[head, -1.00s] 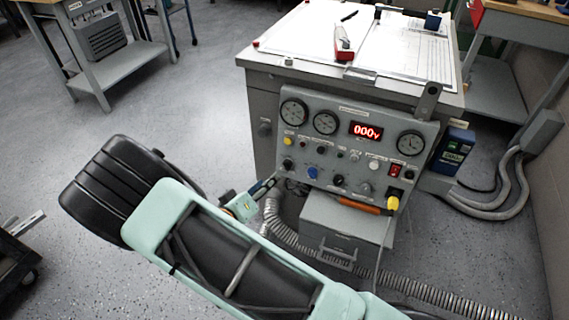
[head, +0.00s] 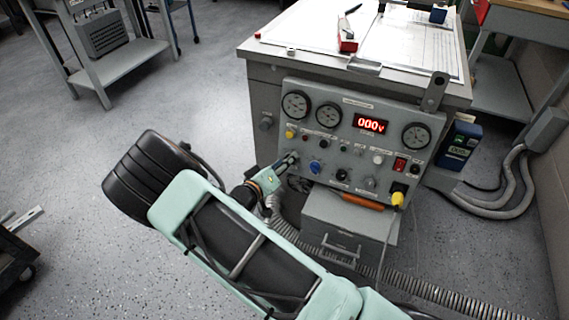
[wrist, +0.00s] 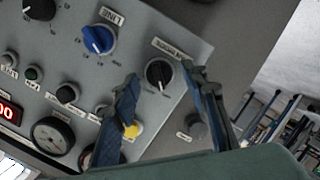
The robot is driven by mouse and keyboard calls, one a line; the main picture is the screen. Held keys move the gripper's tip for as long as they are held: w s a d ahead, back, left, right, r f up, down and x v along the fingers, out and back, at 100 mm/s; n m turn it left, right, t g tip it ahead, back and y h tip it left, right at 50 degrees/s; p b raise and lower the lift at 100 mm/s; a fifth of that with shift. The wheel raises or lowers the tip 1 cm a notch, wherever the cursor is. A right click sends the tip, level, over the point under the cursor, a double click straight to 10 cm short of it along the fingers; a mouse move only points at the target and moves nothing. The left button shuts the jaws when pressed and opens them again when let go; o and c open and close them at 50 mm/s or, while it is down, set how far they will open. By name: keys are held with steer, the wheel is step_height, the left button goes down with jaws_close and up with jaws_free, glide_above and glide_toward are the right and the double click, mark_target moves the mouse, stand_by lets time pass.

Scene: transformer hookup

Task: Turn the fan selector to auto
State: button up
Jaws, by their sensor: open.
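In the wrist view a black rotary knob (wrist: 159,74) with a pointer line and a small label beside it, too blurred to read surely, sits near the panel's corner. It is likely the fan selector. My gripper (wrist: 161,79) is open, its two blue-grey fingers on either side of this knob in the picture. I cannot tell whether they touch it. In the head view my gripper (head: 291,158) is at the lower left of the grey control panel (head: 330,113) and hides the knob there.
A blue knob (wrist: 98,40) and a yellow button (wrist: 132,130) lie close to the fingers. The panel also has gauges, a red display (head: 370,124) and a red switch (head: 400,164). A grey box (head: 345,225) and flexible conduit (head: 420,290) are below. Open floor lies left.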

steer(key=shift+c, duration=0.2)
jaws_close()
steer(key=m+b, duration=0.1)
steer(key=m, duration=0.2)
steer(key=m+y+b, duration=0.1)
steer(key=m, duration=0.3)
steer(key=shift+s+d+m+y, duration=0.1)
steer(key=shift+d+m+y, duration=0.1)
steer(key=shift+m+y, duration=0.1)
stand_by(0.3)
steer(key=shift+r, duration=0.1)
stand_by(0.5)
steer(key=shift+o, duration=0.2)
jaws_free()
